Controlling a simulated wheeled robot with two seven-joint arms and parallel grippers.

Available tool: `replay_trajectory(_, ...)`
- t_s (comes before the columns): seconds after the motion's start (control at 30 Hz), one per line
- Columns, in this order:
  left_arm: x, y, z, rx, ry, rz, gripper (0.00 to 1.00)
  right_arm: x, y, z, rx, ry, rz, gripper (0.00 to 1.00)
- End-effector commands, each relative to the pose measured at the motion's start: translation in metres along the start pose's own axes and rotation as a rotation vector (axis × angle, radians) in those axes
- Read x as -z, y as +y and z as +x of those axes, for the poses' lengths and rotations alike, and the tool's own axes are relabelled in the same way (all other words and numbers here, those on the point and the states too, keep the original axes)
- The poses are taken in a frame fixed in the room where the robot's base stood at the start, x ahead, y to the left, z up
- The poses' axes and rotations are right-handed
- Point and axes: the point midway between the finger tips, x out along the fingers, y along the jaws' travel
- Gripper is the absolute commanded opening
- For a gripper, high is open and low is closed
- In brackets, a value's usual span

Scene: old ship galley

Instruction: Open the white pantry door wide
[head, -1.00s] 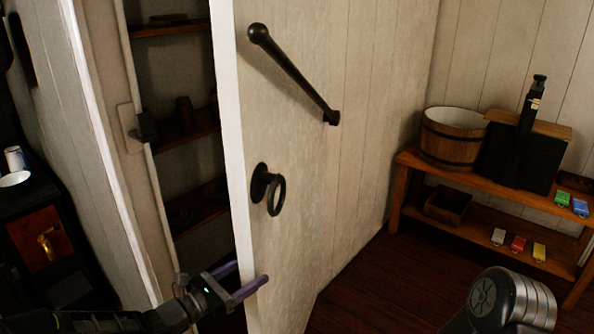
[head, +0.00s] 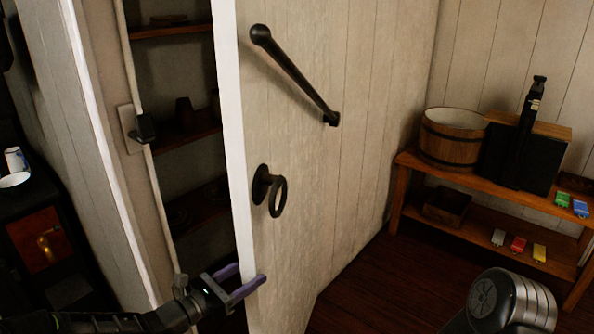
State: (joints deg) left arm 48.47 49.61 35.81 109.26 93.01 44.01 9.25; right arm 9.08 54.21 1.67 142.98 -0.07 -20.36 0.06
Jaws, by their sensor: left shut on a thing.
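The white pantry door (head: 310,190) stands partly open, with a gap on its left side. It carries a dark slanted bar (head: 294,76) and a dark ring handle (head: 277,196). My left gripper (head: 248,280) is at the door's free edge, low down, below the ring handle. Its purple fingers are shut on the edge, one on each face of the door. Shelves (head: 185,139) of the pantry show through the gap. My right arm (head: 510,302) shows at the bottom right, but its gripper is not in view.
A wooden shelf bench (head: 484,236) with a bucket (head: 452,139), a black box and coloured small items stands at the right. Dark floor (head: 372,285) between door and bench is bare.

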Motion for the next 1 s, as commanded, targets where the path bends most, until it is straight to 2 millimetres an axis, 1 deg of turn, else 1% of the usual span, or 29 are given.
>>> replay_trajectory(0.17,0.0,-0.001,0.0,0.002,-0.001,-0.001,0.07,0.0,0.0,0.0,0.0,0.0,0.0,0.47)
replay_trajectory(0.27,0.0,-0.006,0.004,-0.003,-0.003,-0.002,0.07,0.0,0.0,0.0,0.0,0.0,0.0,0.47)
replay_trajectory(0.37,0.0,-0.019,0.011,-0.014,-0.003,-0.005,0.06,0.0,0.0,0.0,0.0,0.0,0.0,0.47)
replay_trajectory(0.57,-0.001,-0.054,0.031,-0.05,-0.002,-0.006,0.07,0.0,-0.001,-0.002,0.0,0.0,0.0,0.47)
replay_trajectory(0.7,-0.003,-0.077,0.046,-0.082,-0.003,-0.005,0.07,0.0,-0.003,-0.007,0.0,0.0,0.0,0.47)
replay_trajectory(0.8,-0.004,-0.09,0.055,-0.103,-0.005,-0.005,0.08,0.0,-0.005,-0.012,0.0,0.0,0.0,0.47)
replay_trajectory(0.9,-0.003,-0.096,0.059,-0.119,-0.004,-0.001,0.08,0.0,-0.005,-0.014,0.0,0.0,0.0,0.47)
replay_trajectory(1.0,-0.003,-0.096,0.06,-0.126,-0.005,0.001,0.08,0.0,-0.005,-0.013,0.0,0.0,0.0,0.47)
